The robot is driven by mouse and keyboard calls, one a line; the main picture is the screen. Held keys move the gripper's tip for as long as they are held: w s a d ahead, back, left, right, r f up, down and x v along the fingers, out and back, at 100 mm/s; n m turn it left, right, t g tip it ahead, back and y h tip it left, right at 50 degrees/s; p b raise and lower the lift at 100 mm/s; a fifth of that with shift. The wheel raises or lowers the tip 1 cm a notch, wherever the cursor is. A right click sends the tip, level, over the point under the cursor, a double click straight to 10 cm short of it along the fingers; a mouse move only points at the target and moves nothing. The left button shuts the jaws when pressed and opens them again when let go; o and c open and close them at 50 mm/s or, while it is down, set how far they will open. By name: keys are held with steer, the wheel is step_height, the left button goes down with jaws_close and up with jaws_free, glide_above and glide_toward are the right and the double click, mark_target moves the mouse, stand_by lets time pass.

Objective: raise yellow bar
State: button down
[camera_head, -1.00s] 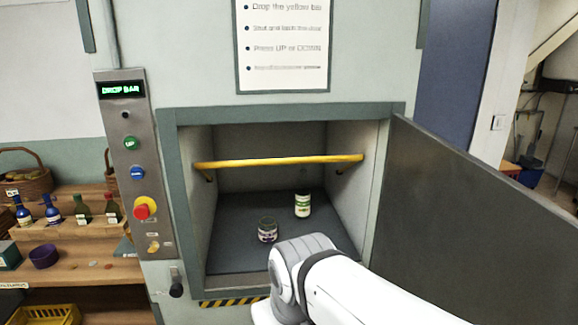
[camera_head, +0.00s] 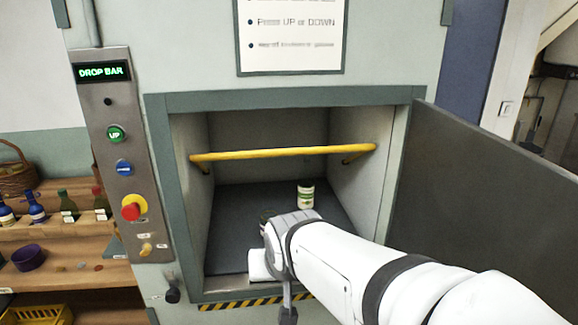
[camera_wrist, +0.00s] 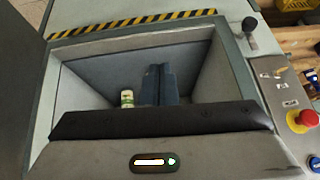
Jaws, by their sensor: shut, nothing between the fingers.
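The yellow bar (camera_head: 283,153) spans the upper part of the open lift compartment in the head view, roughly level, with a bracket at each end. It is not seen in the wrist view. My gripper (camera_wrist: 158,80) is shut and empty in the wrist view, its dark blue fingers together over the compartment opening. In the head view my arm's end is in front of the compartment, below the bar and apart from it; the fingers cannot be made out there. A jar with a white and green label (camera_head: 305,195) stands inside on the floor, also in the wrist view (camera_wrist: 127,98).
The dark door (camera_head: 480,185) stands open at the right. The control panel (camera_head: 115,160) at the left reads DROP BAR and has a green UP button, a blue button and a red knob. A latch handle (camera_head: 172,290) is below it. Shelves with bottles stand far left.

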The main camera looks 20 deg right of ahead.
steer(key=w+d+f+m+t+h+b, duration=0.1)
steer(key=w+d+m+t+h+b, duration=0.2)
steer(key=w+d+m+t+b, duration=0.8)
steer(key=w+d+r+m+t+h, duration=0.1)
steer(key=w+d+m+t, duration=0.1)
steer(key=d+m+t, duration=0.3)
steer(key=w+d+r+m+t+h, duration=0.1)
steer(key=w+d+m+h, duration=0.1)
steer(key=d, duration=0.5)
steer(key=p+x, duration=0.4)
steer(key=x, duration=0.9)
steer(key=shift+w+p, duration=0.2)
steer(key=shift+p, duration=0.15)
steer(key=shift+d+f, duration=0.1)
